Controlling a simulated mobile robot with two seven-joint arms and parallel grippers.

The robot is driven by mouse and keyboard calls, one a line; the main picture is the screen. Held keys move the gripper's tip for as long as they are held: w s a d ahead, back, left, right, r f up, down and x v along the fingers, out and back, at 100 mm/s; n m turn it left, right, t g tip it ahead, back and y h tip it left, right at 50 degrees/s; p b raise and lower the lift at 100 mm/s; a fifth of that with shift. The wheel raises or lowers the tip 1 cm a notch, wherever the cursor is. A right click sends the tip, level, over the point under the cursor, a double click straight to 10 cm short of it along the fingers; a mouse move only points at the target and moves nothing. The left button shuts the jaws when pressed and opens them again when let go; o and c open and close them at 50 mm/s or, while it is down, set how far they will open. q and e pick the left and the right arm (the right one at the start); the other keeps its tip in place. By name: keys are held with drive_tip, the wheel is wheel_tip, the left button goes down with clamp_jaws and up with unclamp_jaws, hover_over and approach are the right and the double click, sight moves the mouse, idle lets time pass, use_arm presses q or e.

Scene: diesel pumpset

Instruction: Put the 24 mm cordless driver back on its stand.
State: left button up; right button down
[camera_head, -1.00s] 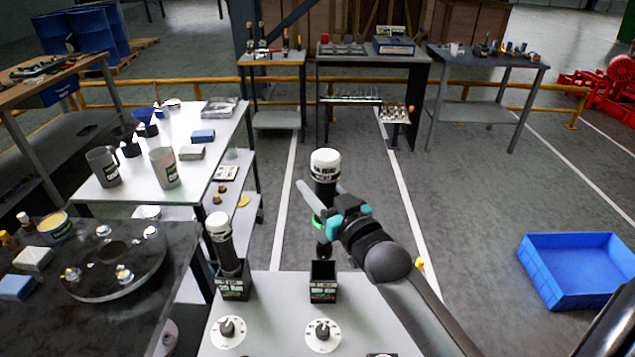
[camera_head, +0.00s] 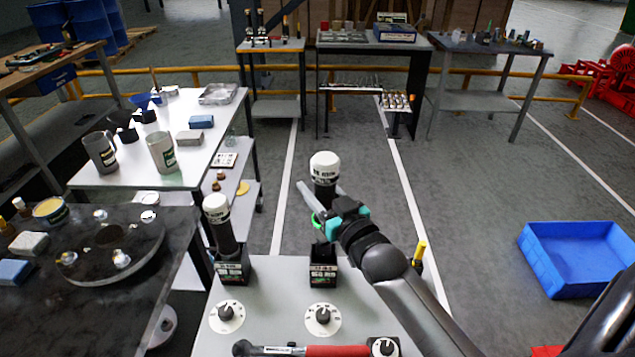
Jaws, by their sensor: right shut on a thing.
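The cordless driver (camera_head: 324,168), a black upright cylinder with a white cap, is held by my right gripper (camera_head: 322,208). The gripper is shut on the driver's body, with a green ring beside the fingers. A second similar driver (camera_head: 218,222) stands upright in another black stand (camera_head: 232,266) to the left. My left gripper is not in view.
Two round dials (camera_head: 227,317) and (camera_head: 323,319) lie in front of the stands. A red-handled torque wrench (camera_head: 310,351) lies along the near edge. A dark table with a round plate (camera_head: 110,252) is at left. A blue crate (camera_head: 578,258) is on the floor at right.

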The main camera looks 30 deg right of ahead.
wheel_tip(320, 180, down, 8)
drive_tip(key=b, duration=0.4)
drive_tip(key=shift+r, duration=0.25)
drive_tip(key=shift+p, duration=0.45)
idle(0.9)
drive_tip(key=shift+f+b, duration=0.7)
drive_tip(key=shift+f, duration=0.3)
idle(0.5)
drive_tip(key=shift+c, duration=1.3)
unclamp_jaws()
drive_tip(key=shift+f, duration=0.1)
drive_tip(key=s+p, duration=0.1)
drive_tip(key=s, duration=0.6)
drive_tip(key=shift+s, duration=0.3)
drive_tip(key=shift+a, duration=0.1)
